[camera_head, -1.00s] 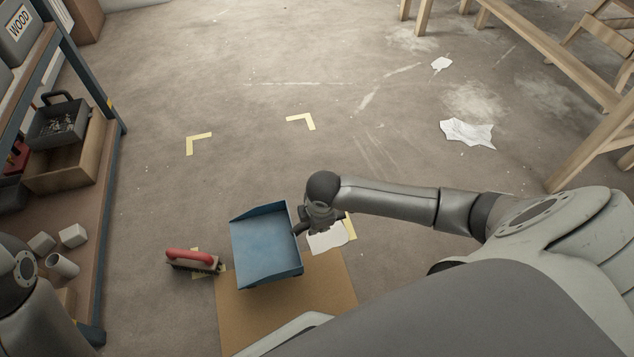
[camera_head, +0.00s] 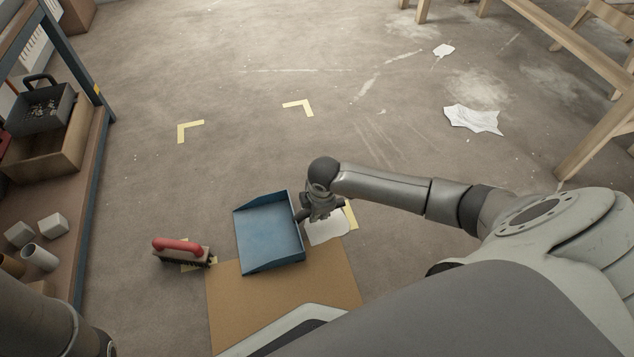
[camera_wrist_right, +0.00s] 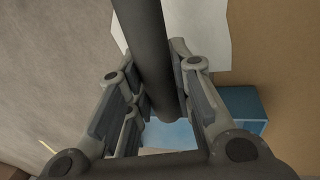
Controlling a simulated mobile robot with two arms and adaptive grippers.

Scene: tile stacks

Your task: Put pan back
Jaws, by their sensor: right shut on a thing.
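Whether the pan touches the floor I cannot tell. My left gripper is out of view; only part of that arm shows at lower left.
A brush with a red handle (camera_head: 178,246) lies left of the pan. A brown board (camera_head: 235,310) and white paper (camera_head: 327,232) are on the floor. Yellow corner marks (camera_head: 298,106) lie beyond. A shelf (camera_head: 88,190) stands left, wooden trestles (camera_head: 600,140) right.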

